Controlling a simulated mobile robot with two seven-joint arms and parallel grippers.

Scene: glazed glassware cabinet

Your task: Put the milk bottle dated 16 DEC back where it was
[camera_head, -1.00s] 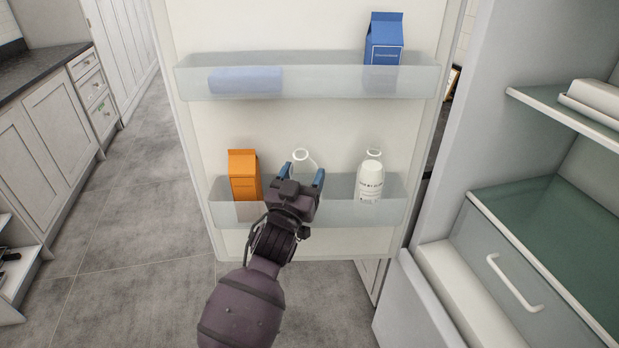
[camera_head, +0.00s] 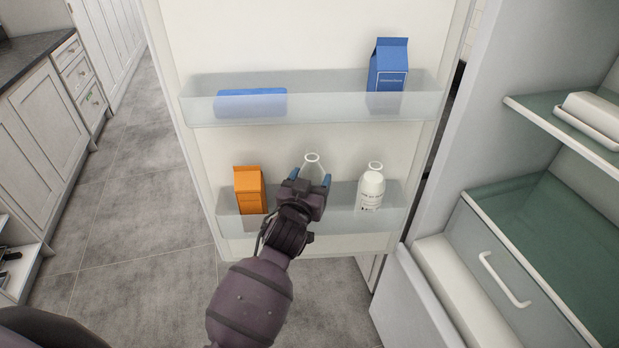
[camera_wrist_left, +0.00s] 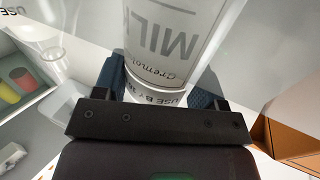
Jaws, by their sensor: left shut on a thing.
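My left gripper (camera_head: 312,178) is shut on a white-labelled milk bottle (camera_head: 313,161) at the lower door bin (camera_head: 338,213). Only its clear neck and rim show above the gripper in the head view. In the left wrist view the bottle (camera_wrist_left: 172,35) stands between the blue fingers. Its label reads MILK and "USE BY 1", with the rest of the date hidden. Whether its base rests on the bin floor is hidden. A second milk bottle (camera_head: 372,188) stands to its right in the bin, its date too small to read. My right gripper is out of view.
An orange carton (camera_head: 249,188) stands left of the held bottle in the same bin. The upper door bin (camera_head: 330,108) holds a blue carton (camera_head: 388,65) and a blue flat item (camera_head: 251,103). The fridge drawer (camera_head: 490,262) is at right.

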